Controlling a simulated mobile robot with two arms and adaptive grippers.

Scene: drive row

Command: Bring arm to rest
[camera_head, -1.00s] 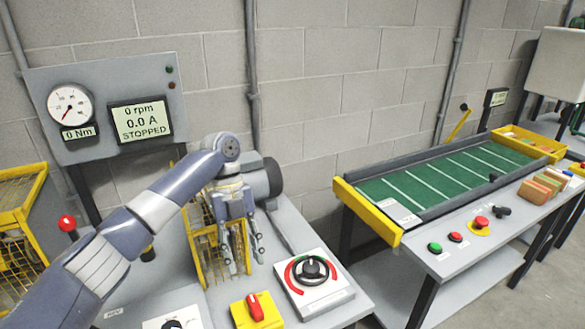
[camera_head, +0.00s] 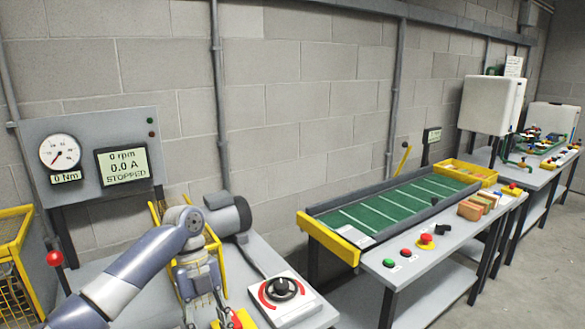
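My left arm comes in from the lower left, and my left gripper (camera_head: 206,312) points down over the front of the left bench. Its two fingers stand apart, with nothing visible between them; the bottom edge of the picture cuts off the tips. Just right of it, partly hidden, is a red switch handle on a yellow box (camera_head: 238,318). I cannot tell whether they touch. My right gripper is not in view.
A grey motor (camera_head: 228,214) and yellow guard stand behind my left gripper. The meter panel (camera_head: 90,152) reads 0 rpm, STOPPED. A black rotary knob (camera_head: 284,289) is to the right. A green conveyor (camera_head: 385,207) stands on the right bench. Open floor (camera_head: 535,255) lies far right.

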